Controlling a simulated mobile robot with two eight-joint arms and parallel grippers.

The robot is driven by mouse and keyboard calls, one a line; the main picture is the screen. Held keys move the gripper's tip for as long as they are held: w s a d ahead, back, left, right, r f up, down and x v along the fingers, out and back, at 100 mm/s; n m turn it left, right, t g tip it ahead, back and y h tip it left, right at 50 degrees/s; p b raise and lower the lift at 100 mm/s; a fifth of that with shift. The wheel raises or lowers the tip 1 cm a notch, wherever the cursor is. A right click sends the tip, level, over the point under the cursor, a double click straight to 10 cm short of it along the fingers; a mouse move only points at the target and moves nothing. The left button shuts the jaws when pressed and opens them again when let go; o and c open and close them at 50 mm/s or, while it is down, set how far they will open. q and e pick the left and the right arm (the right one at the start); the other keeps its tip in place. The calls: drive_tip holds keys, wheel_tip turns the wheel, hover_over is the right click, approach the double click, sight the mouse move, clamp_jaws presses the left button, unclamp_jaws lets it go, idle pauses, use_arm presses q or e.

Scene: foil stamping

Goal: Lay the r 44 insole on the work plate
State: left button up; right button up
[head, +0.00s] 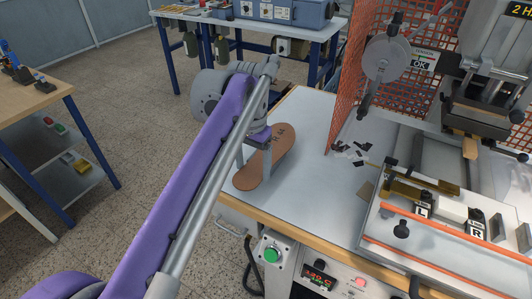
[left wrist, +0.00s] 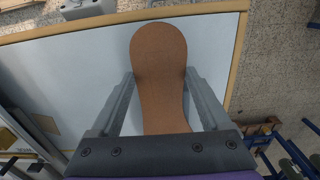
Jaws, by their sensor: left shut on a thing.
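The brown insole (head: 250,178) is at the left part of the press table, with dark, partly hidden marking near its far end. My left gripper (head: 255,158) is shut on it, with a finger at each long edge. In the left wrist view the insole (left wrist: 160,65) stretches out ahead between the two grey fingers; its near end is hidden by the gripper body. I cannot tell how far it is above the table top. The pale work plate (head: 385,232), with blocks marked L and R, is at the right, apart from the insole. My right gripper is not in view.
The press table (head: 310,120) has free room between the insole and the plate, with dark scraps (head: 352,152) on it. An orange mesh guard (head: 362,75) and the press head (head: 495,85) stand over the right side. An orange bar (head: 435,225) crosses the plate.

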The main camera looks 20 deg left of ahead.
use_arm(q)
drive_tip(key=shift+r, duration=0.25)
wheel_tip(320, 180, up, 10)
drive_tip(key=p, duration=0.1)
drive_tip(key=shift+p, duration=0.35)
